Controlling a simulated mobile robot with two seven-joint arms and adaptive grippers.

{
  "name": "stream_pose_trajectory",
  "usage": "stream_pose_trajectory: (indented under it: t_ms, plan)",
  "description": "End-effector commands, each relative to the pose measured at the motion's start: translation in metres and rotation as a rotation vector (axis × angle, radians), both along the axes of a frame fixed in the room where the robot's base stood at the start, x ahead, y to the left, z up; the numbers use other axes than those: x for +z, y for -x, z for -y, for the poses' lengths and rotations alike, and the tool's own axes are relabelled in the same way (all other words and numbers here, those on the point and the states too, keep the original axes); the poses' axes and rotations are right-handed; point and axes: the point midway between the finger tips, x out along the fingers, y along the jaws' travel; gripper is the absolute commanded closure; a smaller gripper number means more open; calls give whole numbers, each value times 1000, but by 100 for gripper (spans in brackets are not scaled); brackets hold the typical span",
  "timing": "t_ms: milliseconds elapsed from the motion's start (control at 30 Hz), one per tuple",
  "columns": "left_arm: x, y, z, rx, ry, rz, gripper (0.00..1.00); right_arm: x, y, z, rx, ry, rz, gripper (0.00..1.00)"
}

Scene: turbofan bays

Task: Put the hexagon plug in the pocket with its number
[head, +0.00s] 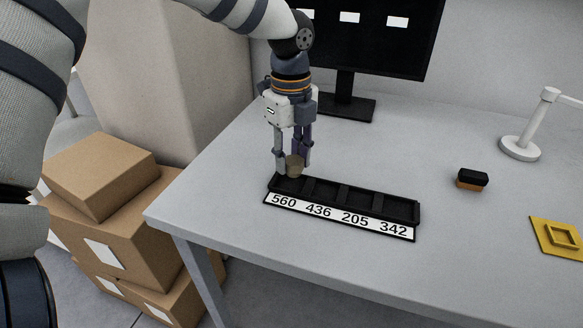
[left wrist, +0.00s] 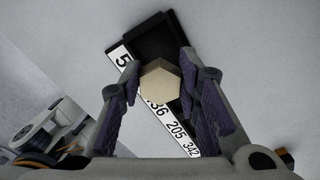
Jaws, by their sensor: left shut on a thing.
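My left gripper (head: 293,164) is shut on a tan hexagon plug (head: 295,164), holding it above the left end of the black tray. In the left wrist view the plug (left wrist: 160,82) sits between the two purple-padded fingers, its pale hexagonal face towards the camera. The black tray (head: 416,213) has a row of pockets, with a white strip (head: 338,217) along its front reading 560, 436, 205, 342 from left to right. The pockets that I can see look empty. I see no number on the plug. My right gripper is not in view.
A monitor (head: 345,92) stands at the back with white patches on its screen. A black and brown block (head: 472,179), a yellow square piece (head: 558,238) and a white lamp (head: 520,148) are on the right. Cardboard boxes (head: 115,215) are stacked left of the table.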

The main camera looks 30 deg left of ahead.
Motion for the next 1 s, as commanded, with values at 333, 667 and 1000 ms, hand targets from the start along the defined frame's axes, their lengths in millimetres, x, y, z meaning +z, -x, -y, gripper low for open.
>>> stream_pose_trajectory:
  t_ms: [333,667,1000]
  plan:
    - [-36,-4,-5,-1,-1,6,100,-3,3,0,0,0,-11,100]
    - [-40,-3,-5,0,-1,3,49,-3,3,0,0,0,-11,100]
    - [-35,-3,-5,0,-1,5,49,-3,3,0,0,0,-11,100]
